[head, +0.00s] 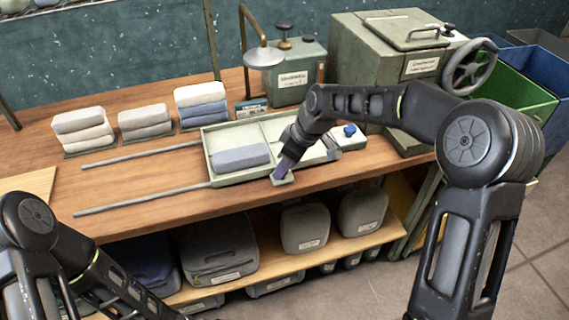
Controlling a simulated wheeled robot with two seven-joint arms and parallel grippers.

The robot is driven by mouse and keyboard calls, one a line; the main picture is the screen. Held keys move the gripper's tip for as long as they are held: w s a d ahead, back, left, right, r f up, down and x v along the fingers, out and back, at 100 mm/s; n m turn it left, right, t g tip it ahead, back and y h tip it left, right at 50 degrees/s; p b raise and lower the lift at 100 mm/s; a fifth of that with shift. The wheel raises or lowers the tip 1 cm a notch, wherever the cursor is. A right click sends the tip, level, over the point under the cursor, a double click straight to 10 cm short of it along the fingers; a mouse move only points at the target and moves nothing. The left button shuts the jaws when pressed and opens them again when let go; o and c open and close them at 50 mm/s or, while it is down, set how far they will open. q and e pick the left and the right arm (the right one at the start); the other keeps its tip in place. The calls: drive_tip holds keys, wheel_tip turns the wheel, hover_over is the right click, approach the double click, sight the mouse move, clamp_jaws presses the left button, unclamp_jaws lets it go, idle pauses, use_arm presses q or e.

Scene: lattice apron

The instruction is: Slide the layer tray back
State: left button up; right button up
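The layer tray (222,181) is a shallow pale green tray on the wooden bench, at the right end of two grey rails (140,200). A folded blue-grey cloth (240,157) lies in its left compartment; my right arm partly covers the rest. My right gripper (283,169) points down at a small tab (284,181) on the tray's front edge. Its fingertips look purplish, and I cannot tell whether they are closed on the tab. My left arm comes in at the lower left, with its gripper out of view.
Stacks of folded cloths (83,130) stand behind the rails. A lamp-like stand (263,57), a green box (298,78) and a large green cabinet with a handwheel (468,68) stand behind and right. A blue-knobbed block (350,137) sits right of the tray. The bench between the rails is clear.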

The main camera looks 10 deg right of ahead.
clamp_jaws()
idle(1.4)
